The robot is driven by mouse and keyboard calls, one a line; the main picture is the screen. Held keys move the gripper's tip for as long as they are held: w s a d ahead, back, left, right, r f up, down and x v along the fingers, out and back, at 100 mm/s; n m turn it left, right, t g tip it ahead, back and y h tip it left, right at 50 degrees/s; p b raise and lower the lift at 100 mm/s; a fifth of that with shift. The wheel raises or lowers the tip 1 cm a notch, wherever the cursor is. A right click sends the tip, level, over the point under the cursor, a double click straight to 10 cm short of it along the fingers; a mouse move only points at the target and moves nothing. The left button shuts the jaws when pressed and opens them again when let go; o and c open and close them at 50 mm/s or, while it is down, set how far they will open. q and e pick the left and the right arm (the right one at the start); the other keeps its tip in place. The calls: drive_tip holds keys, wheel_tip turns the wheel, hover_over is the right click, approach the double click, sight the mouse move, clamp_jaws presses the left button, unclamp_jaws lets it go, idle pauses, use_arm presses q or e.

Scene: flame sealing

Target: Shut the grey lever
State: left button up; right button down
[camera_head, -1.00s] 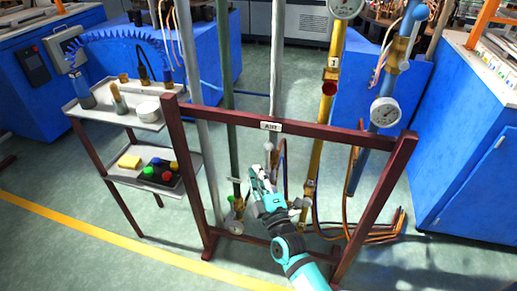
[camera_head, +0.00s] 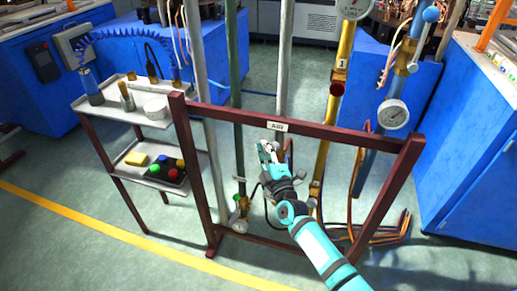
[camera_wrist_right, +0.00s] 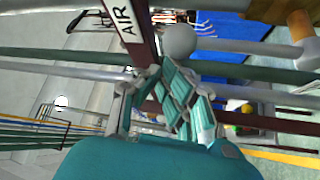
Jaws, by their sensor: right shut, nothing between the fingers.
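The grey lever's round grey knob (camera_wrist_right: 178,40) shows in the right wrist view, just beyond my fingertips and beside the AIR label (camera_wrist_right: 122,15). I cannot tell whether the fingers touch it. In the head view the knob is hidden at my right gripper (camera_head: 267,150), which stands in front of the grey pipe (camera_head: 284,80) just below the AIR label (camera_head: 277,126). The right gripper is shut with nothing held; its fingers also show in the right wrist view (camera_wrist_right: 160,78). My left gripper is out of view.
A dark red frame (camera_head: 345,133) crosses in front of the pipes, its top bar close above my right gripper. A yellow pipe (camera_head: 331,125) and a blue pipe (camera_head: 366,165) stand to the right, a green pipe (camera_head: 238,90) to the left. A two-shelf cart (camera_head: 120,118) stands farther left.

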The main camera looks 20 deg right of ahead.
idle(0.4)
drive_tip(key=shift+s+d+m+b, duration=0.2)
drive_tip(key=shift+d+m+b, duration=0.1)
drive_tip(key=shift+b, duration=0.15)
